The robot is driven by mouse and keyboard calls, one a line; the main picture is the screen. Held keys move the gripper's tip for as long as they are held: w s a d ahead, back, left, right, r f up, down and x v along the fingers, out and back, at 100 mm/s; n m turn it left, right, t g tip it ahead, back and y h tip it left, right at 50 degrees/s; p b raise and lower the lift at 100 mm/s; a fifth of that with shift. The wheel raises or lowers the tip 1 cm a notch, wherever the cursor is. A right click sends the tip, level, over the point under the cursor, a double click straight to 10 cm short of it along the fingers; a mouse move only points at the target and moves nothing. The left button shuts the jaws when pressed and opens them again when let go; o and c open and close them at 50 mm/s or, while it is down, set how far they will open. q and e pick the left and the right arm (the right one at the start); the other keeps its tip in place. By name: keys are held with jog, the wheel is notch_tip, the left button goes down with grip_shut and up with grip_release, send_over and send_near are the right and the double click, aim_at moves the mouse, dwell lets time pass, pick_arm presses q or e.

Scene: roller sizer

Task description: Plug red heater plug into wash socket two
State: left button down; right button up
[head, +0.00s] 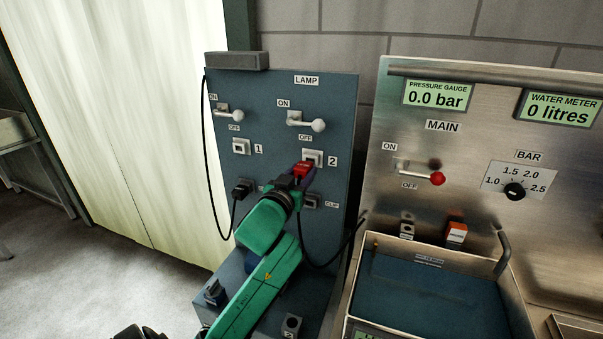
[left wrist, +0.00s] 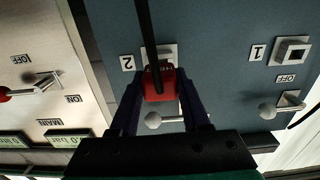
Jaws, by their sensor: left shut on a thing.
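The red heater plug (head: 302,169) is held between the fingers of my left gripper (head: 304,174), which is shut on it. The plug is right at wash socket two (head: 313,156), a pale square socket beside the label 2, and covers its lower part in the head view. In the left wrist view the red plug (left wrist: 160,88) lies between the two dark fingers, with socket two (left wrist: 168,53) behind it. I cannot tell whether the plug touches the socket or is in it. A black cable (left wrist: 148,30) crosses in front of the socket. My right gripper is not in view.
Socket one (head: 241,147) is empty on the same blue panel (head: 270,95). A black plug (head: 242,188) sits below it. Two lever switches (head: 305,120) are above the sockets. A steel sink unit (head: 400,75) with gauges and a red-knobbed lever (head: 437,179) stands to the right.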

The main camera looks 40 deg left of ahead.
pick_arm(q)
jog(key=shift+p+x, duration=0.3)
jog(key=shift+x, duration=1.1)
jog(key=shift+c, duration=1.5)
grip_release()
jog(key=b+v, duration=0.1)
jog(key=v, duration=0.1)
jog(key=b+v, duration=0.1)
jog(key=v, duration=0.1)
jog(key=b+v, duration=0.1)
jog(key=v, duration=0.2)
jog(key=shift+s+f, duration=0.1)
jog(key=shift+f, duration=0.2)
jog(key=shift+s+d+r+p, duration=0.15)
jog(key=shift+s+r+p, duration=0.05)
jog(key=shift+s, duration=0.3)
jog(key=shift+s+d+r+p, duration=0.15)
jog(key=shift+s+r+p, duration=0.1)
jog(key=shift+s, duration=0.25)
jog(key=p, duration=0.7)
send_near(300, 178)
jog(key=shift+s+d+r, duration=0.2)
jog(key=shift+s+r, duration=0.15)
jog(key=shift+r, duration=0.05)
